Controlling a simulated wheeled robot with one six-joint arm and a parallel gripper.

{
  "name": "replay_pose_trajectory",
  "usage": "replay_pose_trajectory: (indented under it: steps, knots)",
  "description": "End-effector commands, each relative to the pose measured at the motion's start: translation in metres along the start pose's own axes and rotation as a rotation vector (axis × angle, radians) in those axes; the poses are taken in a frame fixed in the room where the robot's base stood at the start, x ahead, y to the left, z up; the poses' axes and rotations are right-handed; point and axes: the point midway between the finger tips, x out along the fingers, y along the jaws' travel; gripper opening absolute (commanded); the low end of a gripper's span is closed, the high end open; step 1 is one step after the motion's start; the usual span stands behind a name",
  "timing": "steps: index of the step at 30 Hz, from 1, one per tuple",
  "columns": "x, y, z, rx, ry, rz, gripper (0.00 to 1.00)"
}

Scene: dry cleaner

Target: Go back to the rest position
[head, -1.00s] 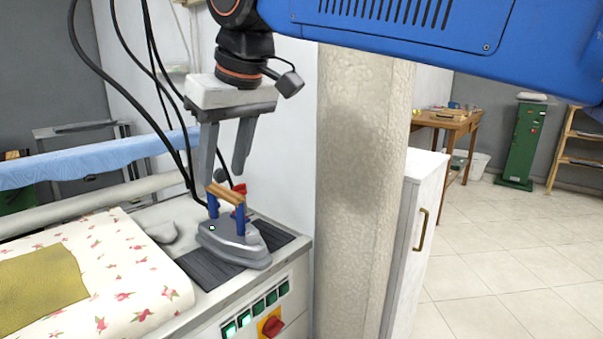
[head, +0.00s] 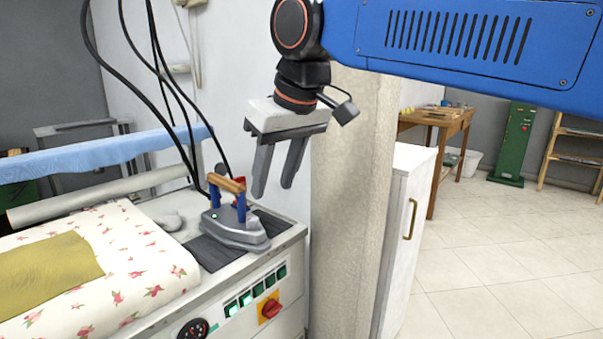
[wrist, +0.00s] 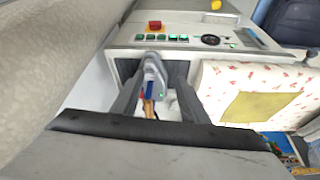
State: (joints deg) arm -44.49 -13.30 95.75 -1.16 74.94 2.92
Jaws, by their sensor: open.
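My gripper (head: 273,192) hangs pointing down in the head view, open and empty, to the right of the iron and a little above it. The grey iron (head: 235,229) with a wooden handle and blue posts stands on a dark ribbed pad (head: 212,254) at the right end of the ironing station. In the wrist view the iron (wrist: 153,72) shows between my two fingers, beyond their tips, and nothing is held. My blue arm reaches in from the upper right.
A pillar (head: 350,190) stands close behind and right of my gripper. A white cabinet (head: 404,225) is beside it. Flowered cloth (head: 130,258) with an olive cloth (head: 45,277) covers the station's left. Black cables hang behind the iron. Tiled floor (head: 500,260) at right is clear.

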Motion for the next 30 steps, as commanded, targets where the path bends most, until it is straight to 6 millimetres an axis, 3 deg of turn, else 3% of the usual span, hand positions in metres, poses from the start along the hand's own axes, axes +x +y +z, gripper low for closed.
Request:
replay_pose_trajectory:
  steps: [5,9,15,22,30]
  knots:
    - [0.01,0.047,0.044,0.089,0.002,0.037,0.4]
    - [0.023,0.085,0.091,0.173,0.004,0.072,0.4]
    - [0.043,0.126,0.163,0.29,0.007,0.123,0.4]
    - [0.071,0.156,0.25,0.425,0.011,0.181,0.4]
    - [0.11,0.168,0.35,0.58,0.014,0.248,0.4]
